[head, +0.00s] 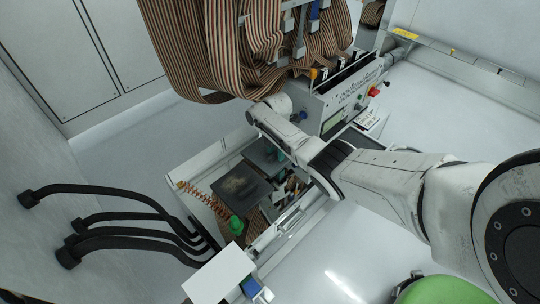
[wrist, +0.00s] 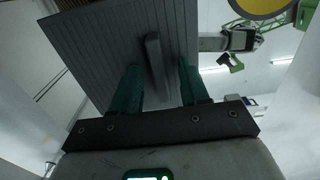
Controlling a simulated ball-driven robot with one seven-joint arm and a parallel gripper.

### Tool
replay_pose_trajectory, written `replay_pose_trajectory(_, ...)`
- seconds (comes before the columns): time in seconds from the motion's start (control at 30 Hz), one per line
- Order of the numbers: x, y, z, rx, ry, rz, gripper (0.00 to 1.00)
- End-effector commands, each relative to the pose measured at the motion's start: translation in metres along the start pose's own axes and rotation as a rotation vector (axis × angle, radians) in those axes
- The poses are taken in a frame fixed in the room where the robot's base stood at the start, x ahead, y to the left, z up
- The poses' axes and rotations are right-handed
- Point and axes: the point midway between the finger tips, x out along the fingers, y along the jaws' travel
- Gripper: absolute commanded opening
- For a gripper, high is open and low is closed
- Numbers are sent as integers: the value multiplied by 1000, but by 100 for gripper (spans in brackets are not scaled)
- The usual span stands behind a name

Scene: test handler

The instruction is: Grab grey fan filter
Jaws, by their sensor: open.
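The grey fan filter (wrist: 105,50) is a flat ridged panel with a raised bar-shaped handle (wrist: 155,58). It fills the upper left and middle of the wrist view. My gripper (wrist: 159,68) has two green fingers, apart, one on each side of the handle. Gaps show beside the handle, and whether the fingertips touch the panel is unclear. In the head view my gripper (head: 279,153) is small and partly hidden by my arm, above the open machine bay. A grey panel (head: 262,158) beside it looks like the filter.
A dark square plate (head: 242,186) lies in the bay, near a copper coiled hose (head: 205,198) and a green part (head: 236,225). Striped ribbon cables (head: 185,50) hang behind. Black hoses (head: 130,190) stand at left. A control box (head: 335,105) is close to my arm.

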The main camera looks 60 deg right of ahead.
Motion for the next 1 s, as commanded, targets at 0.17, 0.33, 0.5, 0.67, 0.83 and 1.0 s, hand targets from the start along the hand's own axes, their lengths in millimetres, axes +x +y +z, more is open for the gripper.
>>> replay_pose_trajectory(0.17,-1,0,0,0,0,0,35)
replay_pose_trajectory(0.33,-1,0,0,0,0,0,19)
replay_pose_trajectory(0.5,-1,0,0,0,0,0,3)
replay_pose_trajectory(0.67,-1,0,0,0,0,0,0)
replay_pose_trajectory(0.83,-1,0,0,0,-1,1,0)
replay_pose_trajectory(1.0,-3,0,0,0,0,1,0)
